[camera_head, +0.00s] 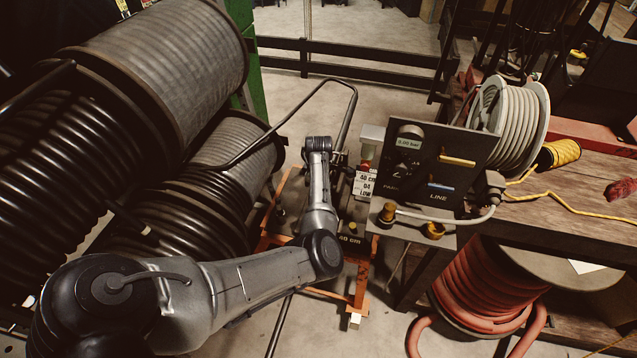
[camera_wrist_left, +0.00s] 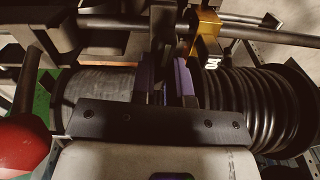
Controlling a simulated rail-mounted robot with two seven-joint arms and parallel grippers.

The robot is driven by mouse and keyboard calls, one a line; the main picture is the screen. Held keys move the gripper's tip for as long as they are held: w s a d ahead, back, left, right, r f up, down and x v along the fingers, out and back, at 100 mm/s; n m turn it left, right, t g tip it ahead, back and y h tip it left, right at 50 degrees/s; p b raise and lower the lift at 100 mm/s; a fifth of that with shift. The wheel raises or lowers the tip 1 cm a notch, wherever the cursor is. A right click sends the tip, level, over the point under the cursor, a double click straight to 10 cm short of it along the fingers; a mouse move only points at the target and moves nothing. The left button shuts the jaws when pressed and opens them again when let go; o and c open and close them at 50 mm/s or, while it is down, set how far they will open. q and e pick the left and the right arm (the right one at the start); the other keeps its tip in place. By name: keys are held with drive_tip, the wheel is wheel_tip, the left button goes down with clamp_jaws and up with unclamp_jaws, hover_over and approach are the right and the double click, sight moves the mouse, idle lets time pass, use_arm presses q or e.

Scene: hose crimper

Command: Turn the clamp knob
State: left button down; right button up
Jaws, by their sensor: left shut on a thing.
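My left arm comes in from the left in the head view and reaches to the stand beside the gauge panel. Its gripper (camera_head: 340,160) is mostly hidden behind its own wrist there. In the left wrist view the fingers of my left gripper (camera_wrist_left: 166,82) are close together on a dark part, which looks like the clamp knob (camera_wrist_left: 163,42). Its shape and turn angle are hard to make out in the shadow. A brass-coloured bracket (camera_wrist_left: 207,35) sits just right of the fingers, on a dark horizontal bar. My right gripper is in neither view.
A gauge panel (camera_head: 437,165) reading 0.00 bar stands right of my left wrist. Large black hose reels (camera_head: 150,75) fill the left. A wooden bench (camera_head: 575,190) is at right, with a coiled red hose (camera_head: 485,290) below. A red ball (camera_wrist_left: 22,145) is at the wrist view's left.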

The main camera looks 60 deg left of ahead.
use_arm(q)
drive_tip(key=m+p, duration=0.1)
drive_tip(key=p, duration=0.1)
drive_tip(key=m+p, duration=0.4)
drive_tip(key=shift+w+a+r, duration=0.1)
drive_tip(key=shift+r, duration=0.2)
drive_tip(key=m+p, duration=0.3)
drive_tip(key=m, duration=0.1)
drive_tip(key=shift+w, duration=0.1)
drive_tip(key=m+p, duration=0.2)
drive_tip(key=m, duration=0.1)
drive_tip(key=shift+w+f+m, duration=0.1)
drive_tip(key=shift+f+m, duration=0.05)
drive_tip(key=shift+m, duration=0.15)
drive_tip(key=m+p, duration=0.1)
drive_tip(key=m, duration=0.2)
drive_tip(key=shift+w+m+p, duration=0.1)
drive_tip(key=shift+m+p, duration=0.2)
drive_tip(key=m+p, duration=0.1)
drive_tip(key=m, duration=0.2)
drive_tip(key=shift+m, duration=0.3)
drive_tip(key=m, duration=0.4)
drive_tip(key=shift+w+d+f, duration=0.1)
drive_tip(key=shift+d, duration=0.2)
drive_tip(key=shift+d+m+p, duration=0.1)
drive_tip(key=shift+m+p, duration=0.25)
drive_tip(key=shift+m, duration=1.85)
